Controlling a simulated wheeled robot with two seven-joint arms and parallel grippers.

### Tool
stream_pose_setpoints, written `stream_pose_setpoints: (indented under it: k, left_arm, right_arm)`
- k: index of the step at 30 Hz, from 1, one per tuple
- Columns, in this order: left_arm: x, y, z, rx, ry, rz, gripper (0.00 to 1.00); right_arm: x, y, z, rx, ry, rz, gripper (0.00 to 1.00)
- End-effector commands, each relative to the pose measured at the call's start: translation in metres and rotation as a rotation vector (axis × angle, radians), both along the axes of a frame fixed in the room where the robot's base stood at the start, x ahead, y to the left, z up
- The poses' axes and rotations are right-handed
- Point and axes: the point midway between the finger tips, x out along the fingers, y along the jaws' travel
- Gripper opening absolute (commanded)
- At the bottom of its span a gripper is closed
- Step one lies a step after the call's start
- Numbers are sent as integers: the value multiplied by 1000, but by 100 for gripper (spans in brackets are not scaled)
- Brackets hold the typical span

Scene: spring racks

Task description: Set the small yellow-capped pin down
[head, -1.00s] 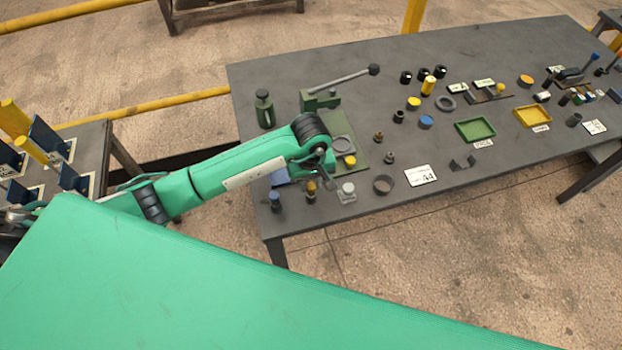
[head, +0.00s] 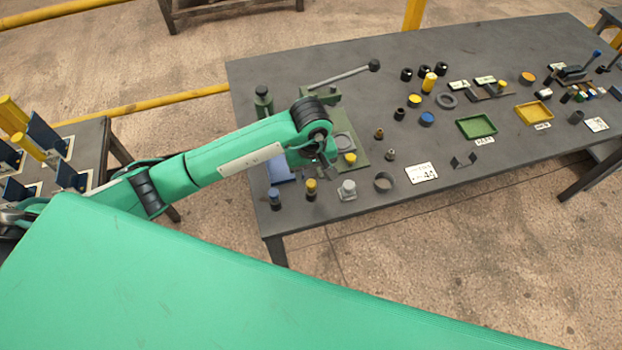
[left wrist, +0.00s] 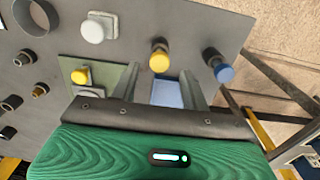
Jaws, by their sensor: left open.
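The small yellow-capped pin (head: 311,189) stands upright on the dark table near its front left edge. It also shows in the left wrist view (left wrist: 159,57), beyond the gap between my fingertips. My left gripper (head: 329,168) is open and empty, above and behind the pin and apart from it. A blue-capped pin (head: 275,199) stands to its left, also in the left wrist view (left wrist: 219,68). My right gripper is in neither view.
A blue pad (head: 281,171) is left.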

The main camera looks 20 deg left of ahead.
Motion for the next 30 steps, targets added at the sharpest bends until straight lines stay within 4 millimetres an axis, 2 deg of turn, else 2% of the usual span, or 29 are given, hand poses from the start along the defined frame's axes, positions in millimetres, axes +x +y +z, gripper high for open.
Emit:
stream_pose_setpoints:
  k: [1,9,15,21,30]
  left_arm:
    - [2,1,8,1,-7,-3,46]
    - [1,1,59,1,-5,-2,46]
    - [1,0,82,0,-2,0,46]
    - [0,0,90,1,-1,0,46]
    - [0,0,90,1,-1,0,46]
  right_arm:
    - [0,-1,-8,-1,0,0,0]
    - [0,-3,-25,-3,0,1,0]
    - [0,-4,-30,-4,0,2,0]
    - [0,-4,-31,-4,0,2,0]
    - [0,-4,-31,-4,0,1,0]
